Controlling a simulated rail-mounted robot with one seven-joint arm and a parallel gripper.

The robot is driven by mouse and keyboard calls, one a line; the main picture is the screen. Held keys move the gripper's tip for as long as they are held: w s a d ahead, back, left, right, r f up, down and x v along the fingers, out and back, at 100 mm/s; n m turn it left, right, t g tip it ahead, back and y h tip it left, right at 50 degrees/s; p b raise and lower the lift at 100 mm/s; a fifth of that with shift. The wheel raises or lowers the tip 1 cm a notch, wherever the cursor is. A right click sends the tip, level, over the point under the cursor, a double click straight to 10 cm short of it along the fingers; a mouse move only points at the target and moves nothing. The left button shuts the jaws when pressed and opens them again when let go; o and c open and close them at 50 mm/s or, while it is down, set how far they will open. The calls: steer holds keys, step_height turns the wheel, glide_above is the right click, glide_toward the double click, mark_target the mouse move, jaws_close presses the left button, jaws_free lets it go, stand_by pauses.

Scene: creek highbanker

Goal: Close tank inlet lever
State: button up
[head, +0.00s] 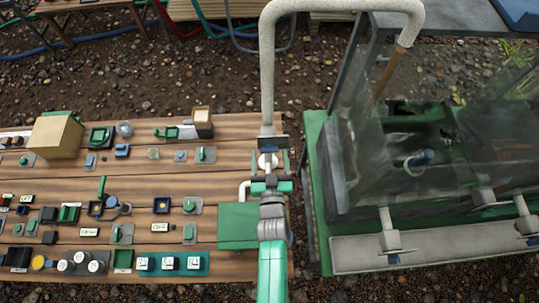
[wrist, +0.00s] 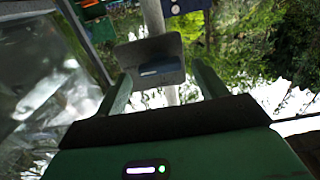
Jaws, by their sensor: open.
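A grey plate (wrist: 140,54) with a short blue lever (wrist: 161,70) stands ahead of my gripper (wrist: 161,73) in the wrist view, in front of a pale pipe. No label on it can be read, so I cannot confirm that it is the tank inlet lever. My gripper is open, its two green fingers on either side of the lever, with nothing visibly held. I cannot tell whether they touch the plate. In the head view my gripper (head: 268,166) is at the foot of the tall pale pipe (head: 267,70), and the lever is not clearly visible there.
A clear-walled tank (head: 400,165) in a green frame stands to the right, close to my arm. A wooden bench (head: 150,175) with several small switches, boxes and green levers fills the left. A green box (head: 236,226) sits beside my arm. Pebbly ground lies behind.

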steer(key=shift+w, duration=0.45)
steer(key=c, duration=1)
